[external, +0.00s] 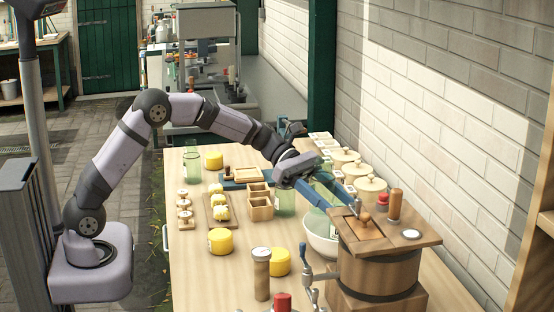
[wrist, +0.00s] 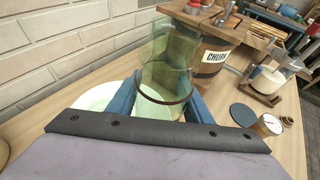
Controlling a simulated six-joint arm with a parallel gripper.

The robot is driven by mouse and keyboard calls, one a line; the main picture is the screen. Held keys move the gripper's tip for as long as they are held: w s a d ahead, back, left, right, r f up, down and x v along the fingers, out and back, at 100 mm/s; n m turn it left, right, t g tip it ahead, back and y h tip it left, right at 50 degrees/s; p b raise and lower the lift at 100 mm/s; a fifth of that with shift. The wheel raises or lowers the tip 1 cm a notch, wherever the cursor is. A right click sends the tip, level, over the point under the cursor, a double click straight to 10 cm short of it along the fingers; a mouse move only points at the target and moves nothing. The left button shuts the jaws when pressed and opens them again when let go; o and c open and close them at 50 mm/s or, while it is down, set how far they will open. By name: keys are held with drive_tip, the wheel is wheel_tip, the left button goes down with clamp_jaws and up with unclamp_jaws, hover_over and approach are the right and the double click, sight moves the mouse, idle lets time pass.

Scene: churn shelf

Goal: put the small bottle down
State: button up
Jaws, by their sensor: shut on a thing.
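My gripper (external: 338,203) has its blue fingers shut on a green, see-through small bottle (wrist: 166,75). In the wrist view the bottle stands between the two fingers, with a dark ring around its lower part. In the external view the bottle (external: 324,188) is largely hidden by the fingers. The gripper is over the right part of the wooden table (external: 205,265), just behind the wooden churn (external: 378,262) and above a pale bowl (external: 318,245). Whether the bottle's base touches anything cannot be told.
Another green glass vessel (external: 285,200) stands left of my gripper, and one more (external: 192,165) at the table's far left. Lidded crocks (external: 371,190) line the wall side. Bare table lies at the front left.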

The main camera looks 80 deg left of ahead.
drive_tip(key=shift+f, duration=1.25)
drive_tip(key=shift+f, duration=0.6)
